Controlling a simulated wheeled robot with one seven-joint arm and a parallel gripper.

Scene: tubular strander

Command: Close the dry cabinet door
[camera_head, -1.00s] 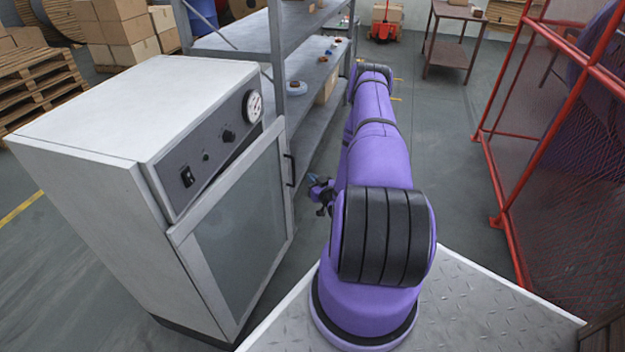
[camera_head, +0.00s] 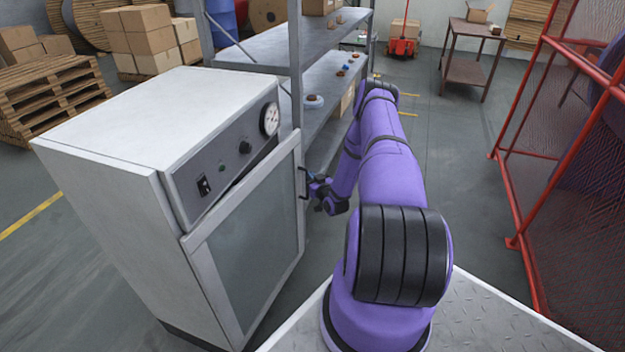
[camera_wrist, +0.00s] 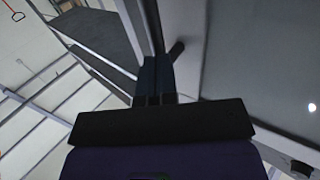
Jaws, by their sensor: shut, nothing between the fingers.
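The dry cabinet (camera_head: 110,125) is a pale grey box at the left, with a dark control panel and a round gauge. Its glass-fronted door (camera_head: 245,250) lies close to the front, and its top edge angles slightly outward towards the handle side. I cannot tell how wide any gap is. A dark handle (camera_head: 303,183) is on the door's right edge. My gripper (camera_head: 318,190) is beside that handle. In the wrist view, my gripper's fingers (camera_wrist: 155,72) are together and empty, next to the door edge and handle (camera_wrist: 176,50). Whether they touch is unclear.
A grey metal shelf rack (camera_head: 330,75) stands right behind the cabinet, close to my gripper. A red mesh fence (camera_head: 560,160) runs along the right side. Grey floor (camera_head: 450,130) is clear between rack and fence. Boxes and pallets (camera_head: 50,90) are at the back left.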

